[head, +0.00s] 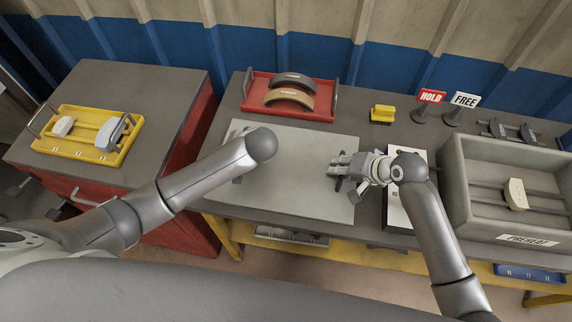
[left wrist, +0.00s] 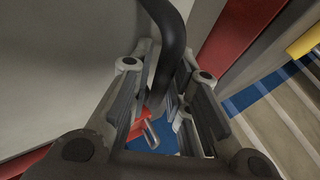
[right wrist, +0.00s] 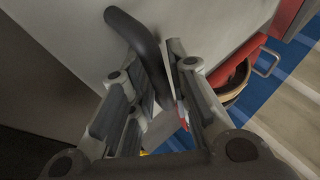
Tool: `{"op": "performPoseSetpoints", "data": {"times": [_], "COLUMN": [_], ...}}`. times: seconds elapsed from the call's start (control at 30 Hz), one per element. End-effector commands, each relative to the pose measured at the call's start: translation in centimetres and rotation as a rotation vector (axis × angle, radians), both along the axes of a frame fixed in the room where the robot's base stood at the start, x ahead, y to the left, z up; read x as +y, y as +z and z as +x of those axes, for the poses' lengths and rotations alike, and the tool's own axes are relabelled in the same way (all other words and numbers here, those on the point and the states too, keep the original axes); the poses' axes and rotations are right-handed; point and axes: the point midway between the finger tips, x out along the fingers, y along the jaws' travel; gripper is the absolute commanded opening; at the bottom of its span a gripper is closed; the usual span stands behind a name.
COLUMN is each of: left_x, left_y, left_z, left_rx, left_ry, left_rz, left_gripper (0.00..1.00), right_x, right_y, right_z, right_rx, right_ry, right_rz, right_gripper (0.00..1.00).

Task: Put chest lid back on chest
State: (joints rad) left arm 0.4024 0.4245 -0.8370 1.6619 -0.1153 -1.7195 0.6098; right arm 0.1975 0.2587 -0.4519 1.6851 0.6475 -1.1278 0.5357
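The light grey flat slab (head: 290,185), which looks like the chest lid, lies on the workbench. A dark curved handle (left wrist: 172,35) is at its left end and another (right wrist: 145,45) at its right end. The open grey chest (head: 462,208) stands at the right of the bench. My left gripper (left wrist: 167,65) is hidden behind its arm in the head view; its fingers look open on either side of the left handle. My right gripper (head: 338,165) is over the slab's right end, fingers apart with the right handle between them.
A brake shoe (head: 515,194) and rods lie in the chest. A red tray (head: 258,107) with brake shoes stands behind the slab. A white control box (head: 395,218) stands between slab and chest. HOLD (head: 431,96) and FREE (head: 465,100) signs and a yellow block (head: 382,114) are behind.

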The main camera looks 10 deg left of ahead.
Motion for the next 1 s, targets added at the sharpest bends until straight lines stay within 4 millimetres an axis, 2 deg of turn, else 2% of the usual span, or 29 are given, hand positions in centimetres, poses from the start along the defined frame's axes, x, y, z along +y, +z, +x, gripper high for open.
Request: {"op": "performPoseSetpoints", "data": {"times": [0.07,0.23,1.0], "left_x": [0.01,0.01,0.01], "left_y": [0.01,0.04,0.6], "left_z": [0.01,0.0,0.07], "left_rx": [0.0,0.0,-0.003], "left_ry": [0.0,0.0,0.0], "left_rz": [0.0,0.001,0.001], "left_gripper": [0.18,0.0,0.0], "right_x": [0.0,-0.01,0.01], "right_y": [0.01,0.02,0.62], "right_z": [0.0,-0.01,0.06], "right_rx": [0.0,0.0,-0.002], "right_ry": [0.0,0.0,0.0], "right_rz": [0.0,0.0,0.002], "right_gripper": [0.18,0.0,0.0]}}
